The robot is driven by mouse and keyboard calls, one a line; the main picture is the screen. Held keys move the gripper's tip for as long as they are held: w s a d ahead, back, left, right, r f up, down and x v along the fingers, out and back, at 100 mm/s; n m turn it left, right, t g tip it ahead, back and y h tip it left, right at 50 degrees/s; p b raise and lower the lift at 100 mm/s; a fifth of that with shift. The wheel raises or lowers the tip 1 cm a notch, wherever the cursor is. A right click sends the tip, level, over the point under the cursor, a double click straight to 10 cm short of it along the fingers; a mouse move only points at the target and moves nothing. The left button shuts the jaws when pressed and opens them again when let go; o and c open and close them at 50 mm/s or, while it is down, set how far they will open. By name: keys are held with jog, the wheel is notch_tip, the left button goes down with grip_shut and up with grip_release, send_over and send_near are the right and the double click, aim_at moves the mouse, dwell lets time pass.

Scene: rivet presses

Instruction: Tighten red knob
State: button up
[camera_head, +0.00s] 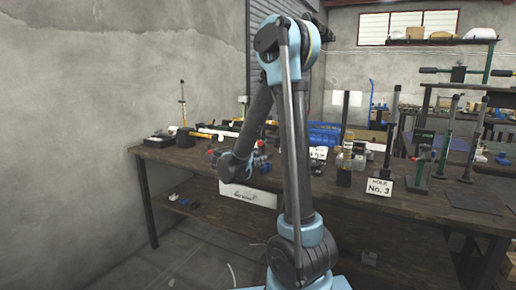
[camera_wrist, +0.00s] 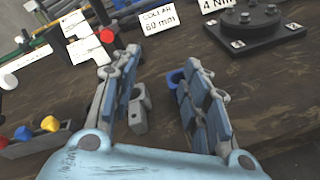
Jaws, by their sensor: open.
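My gripper (camera_wrist: 160,72) is open over the dark wooden bench, with no red knob between its fingers. Several red parts show in the wrist view, and I cannot tell which is the task's knob. A small red knob (camera_wrist: 22,133) stands in a dark holder at lower left, beside a blue and a yellow one. In the head view my gripper is small and unclear above the bench's front edge.
A black plate with a round disc (camera_wrist: 255,20) lies at upper right of the wrist view. A "COLLAR 60 mm" card (camera_wrist: 158,19) is left of it. A grey part (camera_wrist: 139,108) shows between my fingers. The workbench (camera_head: 350,195) carries several tall tools.

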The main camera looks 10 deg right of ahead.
jog(key=w+a+n+t, duration=0.1)
jog(key=a, duration=0.1)
jog(key=w+a+n+t, duration=0.1)
jog(key=a, duration=0.1)
jog(key=w+a+n+t, duration=0.1)
jog(key=w+a+n, duration=0.1)
jog(key=shift+w+a, duration=0.1)
jog(key=shift+a, duration=0.25)
jog(key=x, duration=1.7)
jog(key=shift+d, duration=0.15)
grip_shut()
